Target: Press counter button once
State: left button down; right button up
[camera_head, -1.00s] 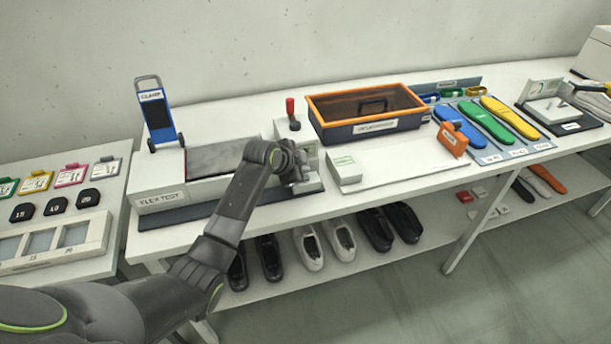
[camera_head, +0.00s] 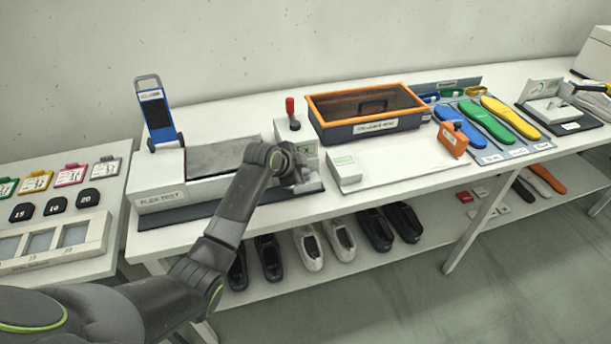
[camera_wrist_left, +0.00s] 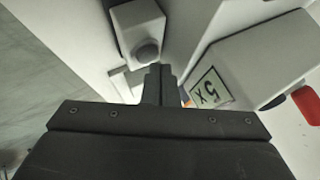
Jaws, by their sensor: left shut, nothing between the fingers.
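A small white box with a round grey button (camera_wrist_left: 147,51) shows in the left wrist view, just beyond my fingertips. My left gripper (camera_wrist_left: 158,72) is shut and empty, its tips close to the button's lower right edge; contact cannot be told. In the head view my left gripper (camera_head: 297,178) is low at the right end of the flex tester (camera_head: 160,197) and hides the button. The tester's white end housing (camera_head: 305,153) shows behind it. In the wrist view its "5x" panel (camera_wrist_left: 209,91) is right of my fingers.
A red lever (camera_head: 291,108) stands behind the gripper; it also shows in the wrist view (camera_wrist_left: 306,104). An orange-rimmed bin (camera_head: 370,127) and a white box (camera_head: 345,168) are to the right. Shoes (camera_head: 308,246) lie on the shelf below.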

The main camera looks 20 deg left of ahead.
pick_arm(q)
jog(key=shift+f, duration=0.55)
dwell(0.6)
dwell(0.4)
jog(key=shift+r+p, duration=0.75)
jog(key=shift+r, duration=0.2)
jog(key=shift+r, duration=0.1)
notch_tip(320, 180, up, 5)
jog(key=p, duration=0.5)
